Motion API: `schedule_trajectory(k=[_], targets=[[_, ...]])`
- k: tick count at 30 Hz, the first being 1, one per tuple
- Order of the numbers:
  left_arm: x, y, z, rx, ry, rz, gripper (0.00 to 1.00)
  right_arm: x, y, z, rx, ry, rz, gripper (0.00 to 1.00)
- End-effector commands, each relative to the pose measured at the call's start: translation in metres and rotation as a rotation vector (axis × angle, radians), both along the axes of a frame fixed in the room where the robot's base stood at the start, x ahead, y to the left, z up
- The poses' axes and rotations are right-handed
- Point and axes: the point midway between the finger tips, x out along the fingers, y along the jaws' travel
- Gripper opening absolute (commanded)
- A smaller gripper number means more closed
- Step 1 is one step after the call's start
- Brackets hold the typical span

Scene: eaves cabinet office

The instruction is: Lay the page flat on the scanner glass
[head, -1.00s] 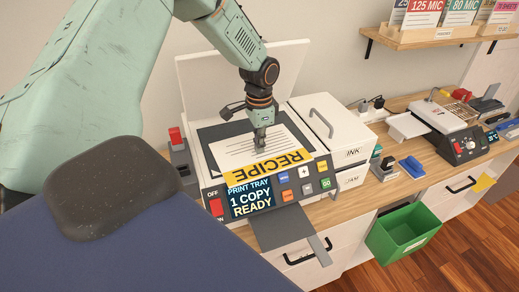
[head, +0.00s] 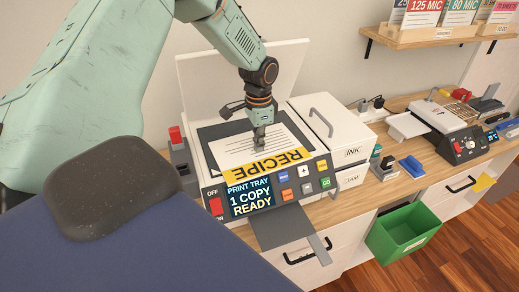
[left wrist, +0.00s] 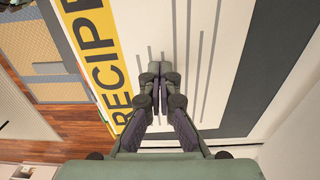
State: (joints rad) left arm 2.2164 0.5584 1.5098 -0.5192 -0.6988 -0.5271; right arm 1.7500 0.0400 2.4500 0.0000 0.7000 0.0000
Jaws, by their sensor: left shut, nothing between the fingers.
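The page (head: 240,152), white with grey lines and a yellow RECIPE band, lies on the dark scanner glass (head: 212,132) of the copier. Its band reads upside down in the head view and lies along the front edge, by the control panel. The page also shows in the left wrist view (left wrist: 140,30). My left gripper (head: 259,146) is shut and empty, pointing down at the middle of the page. Its fingertips (left wrist: 160,88) are over the page lines; I cannot tell whether they touch it. The scanner lid (head: 240,75) stands open behind. My right gripper is not in view.
The copier panel (head: 250,197) reads "PRINT TRAY 1 COPY READY". An output tray (head: 280,228) sticks out below it. To the right are a laminator (head: 450,130), a blue stamp-like item (head: 412,166) and a green bin (head: 402,232).

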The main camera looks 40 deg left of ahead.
Motion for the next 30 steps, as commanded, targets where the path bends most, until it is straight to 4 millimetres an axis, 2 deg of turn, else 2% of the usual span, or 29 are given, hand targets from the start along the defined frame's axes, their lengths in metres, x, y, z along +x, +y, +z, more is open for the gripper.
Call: schedule_trajectory(k=[30], targets=[[0.013, 0.023, -0.002, 0.000, 0.001, -0.001, 0.00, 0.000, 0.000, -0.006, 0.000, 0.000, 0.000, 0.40]])
